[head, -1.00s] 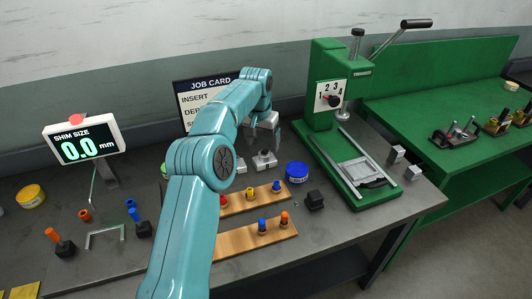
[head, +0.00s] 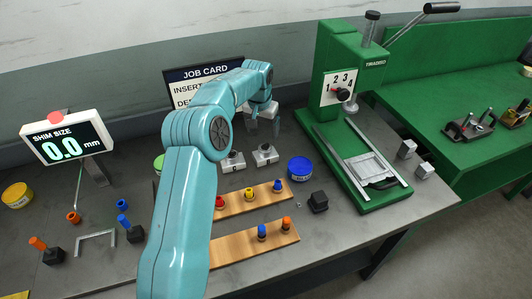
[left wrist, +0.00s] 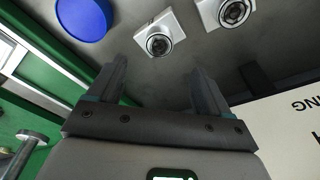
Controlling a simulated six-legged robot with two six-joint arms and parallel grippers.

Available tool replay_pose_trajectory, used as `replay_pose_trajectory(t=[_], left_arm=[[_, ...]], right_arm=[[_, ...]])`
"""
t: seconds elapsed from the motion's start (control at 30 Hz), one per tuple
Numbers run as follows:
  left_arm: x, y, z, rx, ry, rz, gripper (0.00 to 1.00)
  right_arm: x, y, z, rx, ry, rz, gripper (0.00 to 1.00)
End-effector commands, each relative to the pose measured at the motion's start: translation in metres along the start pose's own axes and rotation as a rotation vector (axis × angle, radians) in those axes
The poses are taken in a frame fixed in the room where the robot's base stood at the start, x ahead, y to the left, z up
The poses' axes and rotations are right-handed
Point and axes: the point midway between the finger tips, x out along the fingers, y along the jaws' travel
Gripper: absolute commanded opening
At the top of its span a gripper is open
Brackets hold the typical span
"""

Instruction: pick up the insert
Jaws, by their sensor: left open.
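Two pale metal blocks with round dark centres, which look like inserts, sit on the grey bench. The left block (head: 232,161) and the right block (head: 264,154) carry small dark marks on their fronts. In the left wrist view one block (left wrist: 160,34) lies just beyond the fingertips, and the other (left wrist: 232,11) is up and to the right. My left gripper (head: 262,122) is above and behind the blocks, open and empty. Its two fingers (left wrist: 158,72) show apart in the left wrist view, not touching either block. My right gripper is not in view.
A blue tin (head: 300,168) stands right of the blocks. Wooden racks (head: 226,208) with coloured pegs lie in front. The green press (head: 332,120) stands to the right, the job card (head: 188,74) behind. A black block (head: 318,202) is near the tin.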

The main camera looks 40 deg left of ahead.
Motion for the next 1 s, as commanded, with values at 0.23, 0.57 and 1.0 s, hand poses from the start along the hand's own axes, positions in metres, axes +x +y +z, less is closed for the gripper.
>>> replay_pose_trajectory(t=[0.23,0.57,1.0], left_arm=[[0.04,0.001,0.0,0.0,-0.004,0.0,0.79],[0.079,0.002,-0.006,0.0,-0.007,0.0,0.79],[0.098,0.001,-0.007,0.0,-0.003,0.0,0.6]], right_arm=[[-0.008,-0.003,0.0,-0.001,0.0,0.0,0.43],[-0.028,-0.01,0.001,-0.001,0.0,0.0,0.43],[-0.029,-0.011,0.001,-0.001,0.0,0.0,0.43]])
